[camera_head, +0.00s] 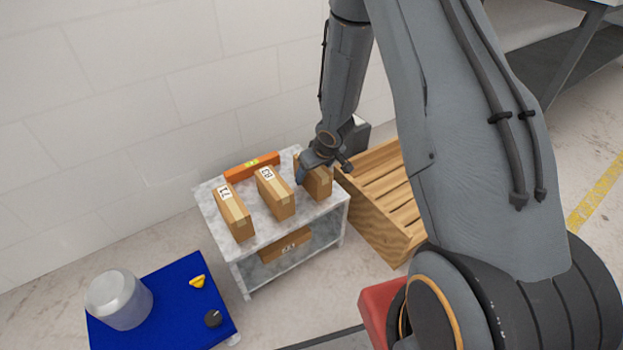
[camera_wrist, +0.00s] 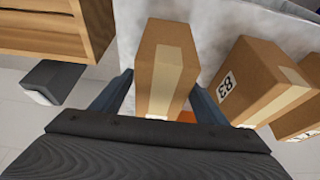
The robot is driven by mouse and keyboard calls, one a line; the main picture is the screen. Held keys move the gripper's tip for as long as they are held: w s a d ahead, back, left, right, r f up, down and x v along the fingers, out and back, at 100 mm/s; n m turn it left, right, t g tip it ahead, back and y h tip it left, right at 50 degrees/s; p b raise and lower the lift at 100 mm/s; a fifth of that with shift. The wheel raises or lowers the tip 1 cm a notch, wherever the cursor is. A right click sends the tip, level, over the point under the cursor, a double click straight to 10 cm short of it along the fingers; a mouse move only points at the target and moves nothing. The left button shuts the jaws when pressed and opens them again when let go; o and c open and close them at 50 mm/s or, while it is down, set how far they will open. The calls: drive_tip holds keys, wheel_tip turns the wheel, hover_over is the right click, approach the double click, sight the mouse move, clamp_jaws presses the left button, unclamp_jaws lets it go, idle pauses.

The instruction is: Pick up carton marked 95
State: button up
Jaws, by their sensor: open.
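My gripper (camera_head: 322,163) is over the right-hand carton (camera_head: 318,184) on the small table, and hides part of it in the head view. In the wrist view my gripper (camera_wrist: 160,82) is open, with one finger on each side of this plain brown carton (camera_wrist: 167,65). I cannot tell whether the fingers touch it. Its number cannot be read; only a sliver of white shows at its near end. The middle carton (camera_head: 274,193), marked 83, stands beside it and also shows in the wrist view (camera_wrist: 262,82). The left carton (camera_head: 234,213) has a label that looks like 71.
The cartons stand on a grey table (camera_head: 262,238), with an orange block (camera_head: 252,166) behind. Another carton (camera_head: 285,246) lies on its lower shelf. A slatted wooden crate (camera_head: 385,198) is close on the right. A blue surface (camera_head: 170,297) with a grey canister (camera_head: 120,298) is front left.

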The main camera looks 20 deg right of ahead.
drive_tip(key=shift+f, duration=0.3)
drive_tip(key=shift+r, duration=0.1)
drive_tip(key=shift+w, duration=0.1)
drive_tip(key=c, duration=1.5)
